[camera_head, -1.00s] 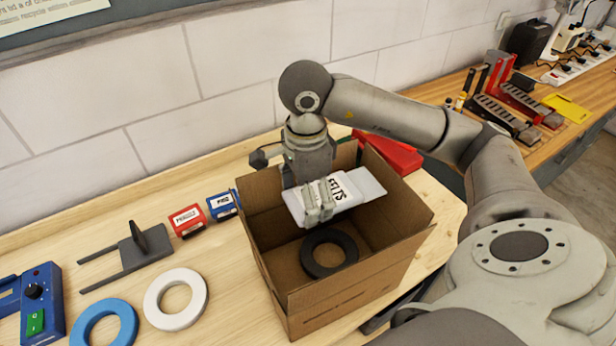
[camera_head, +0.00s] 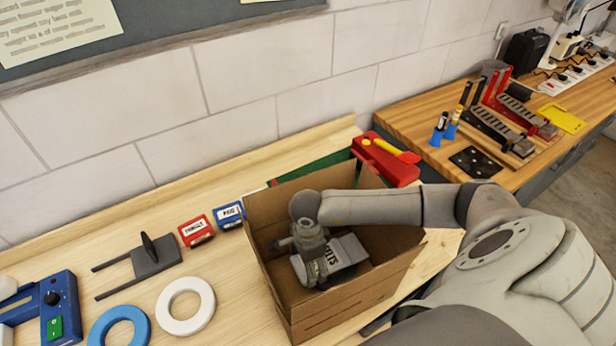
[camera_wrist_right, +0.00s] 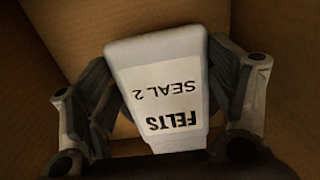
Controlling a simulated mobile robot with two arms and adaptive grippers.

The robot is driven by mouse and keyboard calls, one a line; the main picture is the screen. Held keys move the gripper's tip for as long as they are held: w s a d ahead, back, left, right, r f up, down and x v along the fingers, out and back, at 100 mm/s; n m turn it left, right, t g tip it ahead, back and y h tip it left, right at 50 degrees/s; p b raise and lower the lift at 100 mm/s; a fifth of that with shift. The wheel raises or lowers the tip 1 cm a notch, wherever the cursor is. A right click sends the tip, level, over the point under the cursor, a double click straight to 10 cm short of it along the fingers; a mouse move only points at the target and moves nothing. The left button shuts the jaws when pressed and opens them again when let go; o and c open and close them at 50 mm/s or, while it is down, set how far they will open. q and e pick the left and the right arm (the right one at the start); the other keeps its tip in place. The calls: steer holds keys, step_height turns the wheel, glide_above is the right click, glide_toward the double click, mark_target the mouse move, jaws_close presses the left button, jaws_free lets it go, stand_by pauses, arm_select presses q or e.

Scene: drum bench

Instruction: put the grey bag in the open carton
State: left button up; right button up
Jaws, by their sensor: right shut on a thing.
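The open carton (camera_head: 350,307) stands on the light wooden bench with its top open. My right gripper (camera_head: 312,268) is down inside it, shut on the grey bag (camera_head: 346,254). The right wrist view shows the bag (camera_wrist_right: 160,62) between the two fingers of the gripper (camera_wrist_right: 160,105). Its white label reads "FELTS SEAL 2", and brown carton walls surround it. I cannot tell whether the bag touches the carton floor. The black ring seen in the carton earlier is hidden now. My left gripper is not in view.
A white ring (camera_head: 186,306), a blue ring (camera_head: 119,328), a red box (camera_head: 196,231), a blue box (camera_head: 229,215) and a grey forked stand (camera_head: 150,257) lie left of the carton. A red tool case (camera_head: 385,160) is behind it.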

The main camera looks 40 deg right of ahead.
steer(key=shift+f, duration=0.65)
steer(key=shift+f+b, duration=0.3)
steer(key=shift+b, duration=0.05)
steer(key=o, duration=1.1)
steer(key=shift+c, duration=0.2)
